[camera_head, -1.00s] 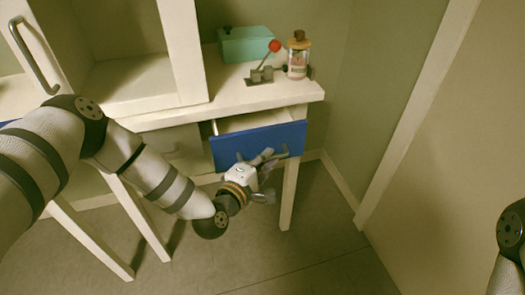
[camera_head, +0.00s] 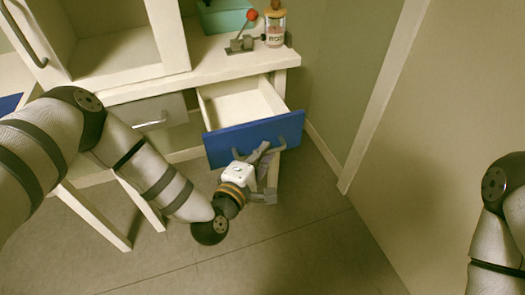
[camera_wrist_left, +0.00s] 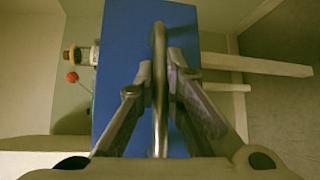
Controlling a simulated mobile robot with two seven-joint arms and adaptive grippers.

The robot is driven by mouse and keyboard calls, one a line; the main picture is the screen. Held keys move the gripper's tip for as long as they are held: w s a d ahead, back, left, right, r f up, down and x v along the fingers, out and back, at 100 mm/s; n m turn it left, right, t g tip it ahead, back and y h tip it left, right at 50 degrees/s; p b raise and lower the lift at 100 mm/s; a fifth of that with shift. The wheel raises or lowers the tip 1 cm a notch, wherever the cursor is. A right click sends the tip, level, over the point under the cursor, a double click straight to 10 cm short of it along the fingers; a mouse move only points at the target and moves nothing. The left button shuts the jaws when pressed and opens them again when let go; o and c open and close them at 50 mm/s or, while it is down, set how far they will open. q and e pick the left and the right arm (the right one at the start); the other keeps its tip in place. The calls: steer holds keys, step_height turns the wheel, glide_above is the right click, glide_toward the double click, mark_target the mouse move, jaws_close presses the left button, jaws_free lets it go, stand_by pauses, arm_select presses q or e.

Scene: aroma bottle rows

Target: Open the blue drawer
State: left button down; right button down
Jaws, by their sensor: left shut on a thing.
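The blue drawer (camera_head: 236,143) is pulled well out from under the white desk top, and its empty pale inside shows in the head view. Its blue front also fills the middle of the left wrist view (camera_wrist_left: 120,60). My left gripper (camera_head: 258,160) is at the drawer front, shut on the metal handle (camera_wrist_left: 160,50), which runs between its two fingers in the left wrist view. In the head view the gripper hides most of the handle. Of my right arm, only links show at the right edge; its gripper is out of view.
On the desk top (camera_head: 205,70) stand a teal box (camera_head: 225,17), a device with a red-knobbed lever (camera_head: 245,32) and a corked glass bottle (camera_head: 275,27). A grey drawer (camera_head: 148,113) is shut to the left. A wall (camera_head: 445,110) stands at right. The floor (camera_head: 290,250) in front is clear.

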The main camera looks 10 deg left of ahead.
arm_select(q)
steer(key=c, duration=1.7)
jaws_free()
steer(key=v, duration=1.2)
